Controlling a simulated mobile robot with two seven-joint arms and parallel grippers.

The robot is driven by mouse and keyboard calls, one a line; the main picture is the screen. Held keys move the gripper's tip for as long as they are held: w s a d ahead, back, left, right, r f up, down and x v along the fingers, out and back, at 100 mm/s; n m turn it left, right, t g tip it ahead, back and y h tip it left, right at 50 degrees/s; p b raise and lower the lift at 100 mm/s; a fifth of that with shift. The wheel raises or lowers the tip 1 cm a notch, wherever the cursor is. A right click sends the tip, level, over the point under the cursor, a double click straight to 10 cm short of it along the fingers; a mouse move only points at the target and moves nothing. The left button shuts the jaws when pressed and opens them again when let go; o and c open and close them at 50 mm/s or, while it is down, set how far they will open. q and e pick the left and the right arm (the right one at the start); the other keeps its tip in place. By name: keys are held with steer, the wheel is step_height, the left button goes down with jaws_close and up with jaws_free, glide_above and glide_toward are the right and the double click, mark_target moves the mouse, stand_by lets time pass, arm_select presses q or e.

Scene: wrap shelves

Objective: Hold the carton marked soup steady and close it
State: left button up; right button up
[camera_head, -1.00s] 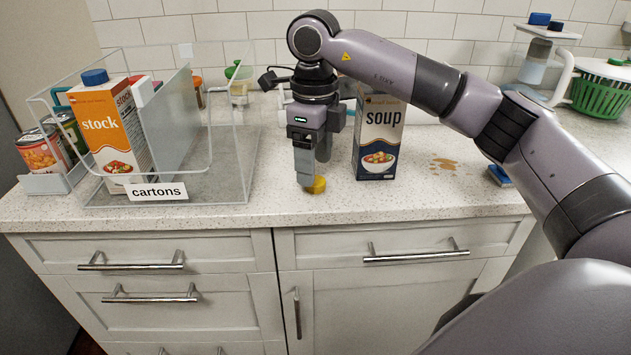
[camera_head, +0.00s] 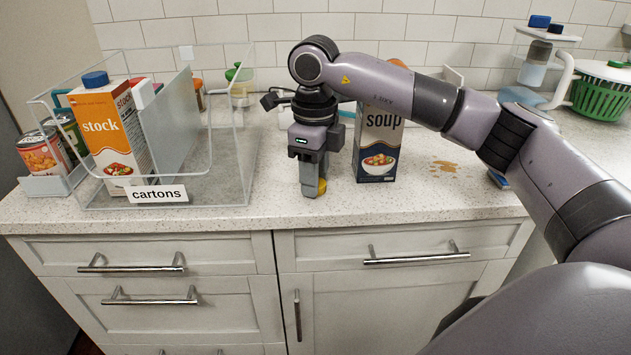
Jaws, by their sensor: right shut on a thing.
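The soup carton (camera_head: 376,150) stands upright on the counter, dark blue below and pale above, with a soup bowl picture. Its top is hidden behind my right arm. A small yellow cap (camera_head: 322,187) is at the counter surface to the left of the carton. My right gripper (camera_head: 314,190) points down and is shut on the cap, which its fingers partly cover. The gripper is beside the carton, with a small gap between them. My left gripper is not in view.
A clear bin labelled cartons (camera_head: 225,188) holds an orange stock carton (camera_head: 105,130) with a blue cap. Cans (camera_head: 42,152) stand at far left. A brown spill (camera_head: 445,165) and a partly hidden blue item (camera_head: 499,179) lie right of the soup carton.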

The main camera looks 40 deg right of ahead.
arm_select(q)
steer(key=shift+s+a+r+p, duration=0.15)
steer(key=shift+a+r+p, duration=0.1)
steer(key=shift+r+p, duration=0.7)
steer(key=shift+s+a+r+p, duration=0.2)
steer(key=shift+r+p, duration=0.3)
steer(key=shift+p, duration=0.85)
arm_select(e)
step_height(320, 180, up, 20)
